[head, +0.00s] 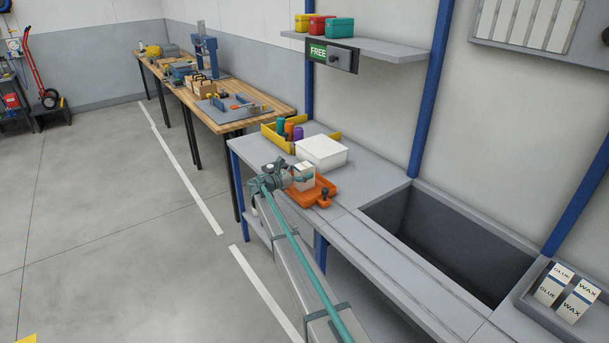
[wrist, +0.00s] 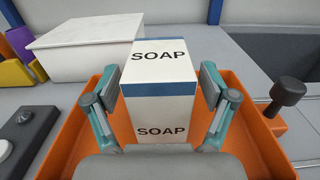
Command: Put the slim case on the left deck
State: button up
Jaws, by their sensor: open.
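A white carton with a blue band, marked SOAP (wrist: 160,95), stands upright in an orange tray (wrist: 62,140). No label reads "slim case", so I cannot tell for sure that this carton is it. My gripper (wrist: 163,88) is open, with one finger on each side of the carton; a narrow gap seems to show at the fingers. In the head view my gripper (head: 290,180) is at the carton (head: 304,177), above the orange tray (head: 322,183). The tray stands on the grey deck (head: 358,185) left of the open pit (head: 440,235).
A white lidded box (head: 320,152) stands close behind the tray, beside a yellow bin (head: 270,138) with coloured cylinders. A black knob (wrist: 287,92) rises at the tray's right. Cartons marked GLUE and WAX (head: 575,300) stand right of the pit. A shelf (head: 385,47) hangs above.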

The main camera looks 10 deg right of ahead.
jog(key=shift+w+d, duration=0.15)
jog(key=shift+d, duration=0.15)
jog(key=c, duration=1.5)
jog(key=shift+r, duration=0.15)
